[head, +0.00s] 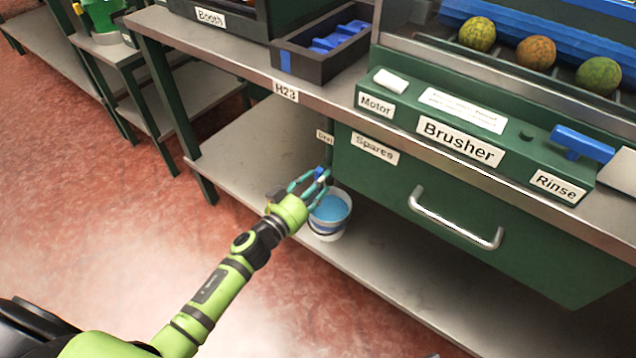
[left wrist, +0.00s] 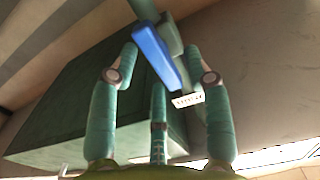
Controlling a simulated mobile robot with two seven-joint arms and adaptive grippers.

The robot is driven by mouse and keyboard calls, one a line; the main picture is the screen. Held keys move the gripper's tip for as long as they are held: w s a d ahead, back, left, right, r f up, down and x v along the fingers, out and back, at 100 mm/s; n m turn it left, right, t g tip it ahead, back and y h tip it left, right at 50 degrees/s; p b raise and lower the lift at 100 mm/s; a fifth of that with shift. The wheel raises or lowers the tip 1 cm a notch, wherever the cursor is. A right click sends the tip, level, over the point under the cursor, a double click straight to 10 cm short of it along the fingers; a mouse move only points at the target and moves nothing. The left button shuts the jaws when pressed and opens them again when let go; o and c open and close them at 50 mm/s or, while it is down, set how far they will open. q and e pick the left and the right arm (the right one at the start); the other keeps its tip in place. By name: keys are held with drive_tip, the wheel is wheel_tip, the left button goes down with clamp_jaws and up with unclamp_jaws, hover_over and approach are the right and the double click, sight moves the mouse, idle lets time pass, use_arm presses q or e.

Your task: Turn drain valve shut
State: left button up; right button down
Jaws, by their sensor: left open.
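The drain valve's blue handle (head: 321,172) is under the bench edge, beside the green drawer box and above a bucket. In the left wrist view the blue handle (left wrist: 158,55) is a long bar, slanted, with a grey-green body behind it. My left gripper (head: 313,180) is at the valve, partly covering it in the head view. Its fingers (left wrist: 165,65) are open, one on either side of the handle, with a third finger below. I cannot tell whether any finger touches the handle. My right gripper is not in view.
A white bucket (head: 329,222) with blue contents stands on the lower shelf (head: 245,150) under the gripper. The green Spares drawer (head: 470,195) with its metal handle is to the right. Above is the brusher panel (head: 450,138) with a blue Rinse lever (head: 582,144).

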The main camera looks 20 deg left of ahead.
use_arm(q)
drive_tip(key=shift+w+d, duration=0.1)
drive_tip(key=shift+w, duration=0.15)
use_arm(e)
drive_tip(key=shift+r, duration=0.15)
use_arm(q)
clamp_jaws()
